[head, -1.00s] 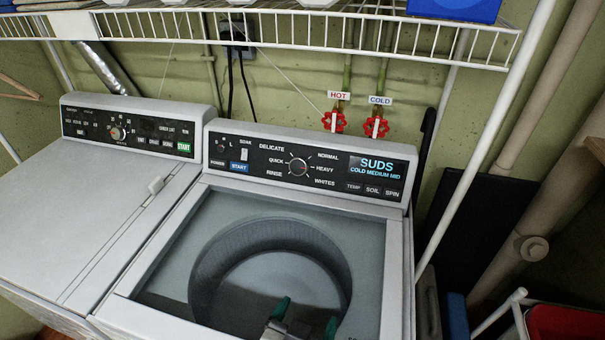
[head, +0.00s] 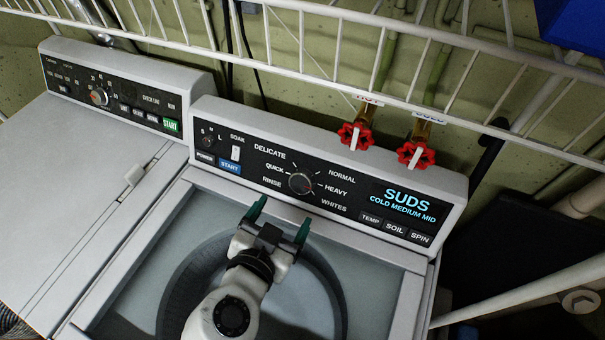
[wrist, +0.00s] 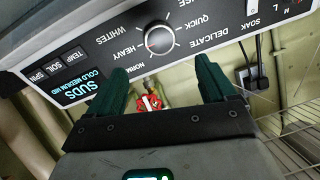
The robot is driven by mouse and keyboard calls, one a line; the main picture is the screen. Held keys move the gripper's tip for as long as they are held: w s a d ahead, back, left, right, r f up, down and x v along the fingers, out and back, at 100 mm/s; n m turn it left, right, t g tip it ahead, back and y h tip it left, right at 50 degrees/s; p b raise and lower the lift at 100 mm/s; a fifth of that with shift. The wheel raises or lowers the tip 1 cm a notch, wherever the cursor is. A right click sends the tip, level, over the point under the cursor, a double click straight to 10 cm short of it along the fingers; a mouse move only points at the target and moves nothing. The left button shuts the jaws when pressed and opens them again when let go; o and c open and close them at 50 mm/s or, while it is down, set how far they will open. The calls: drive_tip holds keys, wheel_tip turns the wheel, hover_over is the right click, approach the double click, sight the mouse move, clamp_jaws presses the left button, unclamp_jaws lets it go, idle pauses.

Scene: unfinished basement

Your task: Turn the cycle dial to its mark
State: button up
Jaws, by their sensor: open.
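The cycle dial (head: 301,183) is a round silver-rimmed knob on the washer's black panel (head: 352,211). Labels ring it: DELICATE, QUICK and RINSE on its left, NORMAL, HEAVY and WHITES on its right.
The washer display (head: 403,204) reads SUDS, COLD MEDIUM MID. Red HOT (head: 355,136) and COLD (head: 416,154) valves are on the wall behind. A white wire shelf (head: 330,62) hangs above the panel. A second machine (head: 75,165) stands at the left.

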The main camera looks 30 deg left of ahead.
sight(301, 184)
drive_tip(key=b+x, duration=0.1)
drive_tip(key=x, duration=0.9)
drive_tip(key=c, duration=1.1)
